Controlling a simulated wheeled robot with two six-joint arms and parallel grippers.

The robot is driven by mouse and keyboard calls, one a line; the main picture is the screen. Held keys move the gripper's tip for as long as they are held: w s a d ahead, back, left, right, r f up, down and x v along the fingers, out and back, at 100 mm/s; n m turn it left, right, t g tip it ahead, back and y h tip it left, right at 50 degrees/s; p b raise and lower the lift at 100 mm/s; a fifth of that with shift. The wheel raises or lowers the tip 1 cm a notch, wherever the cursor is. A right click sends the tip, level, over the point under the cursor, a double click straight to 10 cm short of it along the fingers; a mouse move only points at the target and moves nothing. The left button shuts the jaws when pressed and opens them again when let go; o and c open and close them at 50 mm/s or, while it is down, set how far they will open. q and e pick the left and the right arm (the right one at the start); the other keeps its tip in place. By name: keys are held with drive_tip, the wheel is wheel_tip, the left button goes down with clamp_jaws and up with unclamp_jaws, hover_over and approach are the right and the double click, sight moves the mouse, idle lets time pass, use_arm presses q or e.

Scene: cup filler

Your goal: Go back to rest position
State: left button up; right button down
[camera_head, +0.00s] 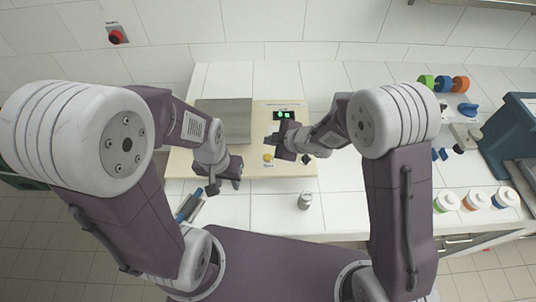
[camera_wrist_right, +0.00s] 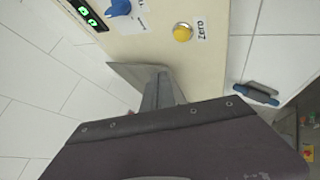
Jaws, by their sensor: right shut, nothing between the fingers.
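My left gripper (camera_head: 225,187) hangs near the front left of the beige board, with its two fingers apart and nothing visible between them. My right gripper (camera_head: 272,141) is over the beige board in front of the green display. In the right wrist view my right gripper (camera_wrist_right: 157,85) is shut and empty, its fingers close to the board's edge near the yellow button.
The beige board (camera_head: 285,185) carries a grey metal plate (camera_head: 225,112), a green display (camera_head: 284,115) and a yellow button (camera_head: 268,157). A small metal cup (camera_head: 305,201) stands in front. Several white-lidded jars (camera_head: 475,201) and a dark blue machine (camera_head: 510,135) are at the right.

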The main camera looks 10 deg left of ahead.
drive_tip(key=w+d+r+m+t+h, duration=0.1)
drive_tip(key=w+d+r+m+t, duration=0.2)
drive_tip(key=w+d+r, duration=0.35)
drive_tip(key=s+d+r+m+h+b, duration=0.1)
drive_tip(key=s+d+m+h, duration=0.2)
drive_tip(key=d, duration=0.5)
drive_tip(key=s+d+m+h, duration=0.2)
drive_tip(key=d+m, duration=0.2)
drive_tip(key=d, duration=0.4)
drive_tip(key=s+d+f+m+g, duration=0.1)
drive_tip(key=s+f+m+g, duration=0.1)
drive_tip(key=s, duration=0.4)
drive_tip(key=s+d+f+m+g, duration=0.1)
drive_tip(key=s+f+m+g, duration=0.1)
drive_tip(key=s, duration=0.5)
drive_tip(key=s+d+f+m+g+h, duration=0.1)
drive_tip(key=s+d+f+m+g, duration=0.1)
drive_tip(key=s+m, duration=0.4)
drive_tip(key=shift+s+f+g, duration=0.2)
drive_tip(key=shift+f+g, duration=0.05)
drive_tip(key=shift+g, duration=0.45)
